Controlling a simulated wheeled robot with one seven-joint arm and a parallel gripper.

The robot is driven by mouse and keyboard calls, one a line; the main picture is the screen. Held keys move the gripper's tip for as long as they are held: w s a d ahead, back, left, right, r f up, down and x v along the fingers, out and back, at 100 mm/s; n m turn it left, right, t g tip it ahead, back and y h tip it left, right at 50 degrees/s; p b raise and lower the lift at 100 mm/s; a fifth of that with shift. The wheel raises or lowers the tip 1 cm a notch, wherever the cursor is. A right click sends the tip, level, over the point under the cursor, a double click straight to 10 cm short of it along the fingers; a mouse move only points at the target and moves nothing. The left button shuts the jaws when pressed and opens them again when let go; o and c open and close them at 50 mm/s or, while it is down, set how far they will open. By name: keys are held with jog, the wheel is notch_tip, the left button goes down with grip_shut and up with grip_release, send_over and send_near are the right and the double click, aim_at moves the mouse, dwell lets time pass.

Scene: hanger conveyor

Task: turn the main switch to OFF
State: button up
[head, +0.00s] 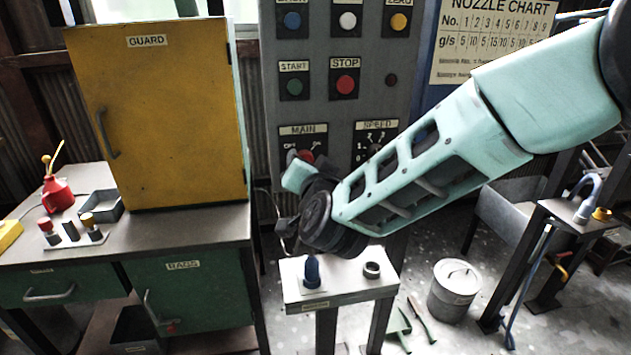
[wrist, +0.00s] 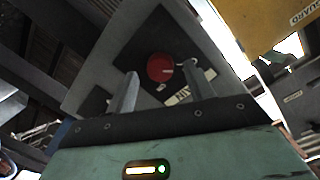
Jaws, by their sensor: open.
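The main switch is a round red knob (wrist: 160,68) on a black plate under the MAIN label (head: 303,130) of the grey panel. In the head view the red knob (head: 306,156) is partly hidden by my gripper (head: 300,177). A small pale mark shows on the knob in the wrist view, but I cannot tell which position it points to. My gripper (wrist: 161,72) is open, its two fingers apart and empty. In the wrist view the knob appears between and beyond the fingertips. I cannot tell whether they touch it.
The SPEED dial (head: 372,146) is close right of the switch. START (head: 294,86) and STOP (head: 345,84) buttons are above. A small stand (head: 335,290) with a blue peg is below my gripper. A yellow GUARD cabinet (head: 160,120) stands left.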

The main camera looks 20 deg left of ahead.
jog(key=b+v, duration=0.2)
jog(key=v, duration=1.5)
jog(key=shift+b, duration=0.4)
jog(key=shift+w+r, duration=0.1)
jog(key=shift+r, duration=0.05)
jog(key=s+d+f+n+g+h+p, duration=0.1)
jog(key=s+d+n+g+h, duration=0.1)
jog(key=s+d+g, duration=0.3)
jog(key=s+d+f+n+g+h+p, duration=0.2)
jog(key=s+d+n+g+h, duration=0.1)
jog(key=d, duration=1)
jog(key=s+d+f+n+g+h+p, duration=0.1)
jog(key=s+d+n+g+h, duration=0.2)
jog(key=s+d+g, duration=0.3)
jog(key=s+d, duration=0.1)
jog(key=d, duration=0.2)
jog(key=shift+f+g, duration=0.2)
jog(key=shift+g, duration=0.1)
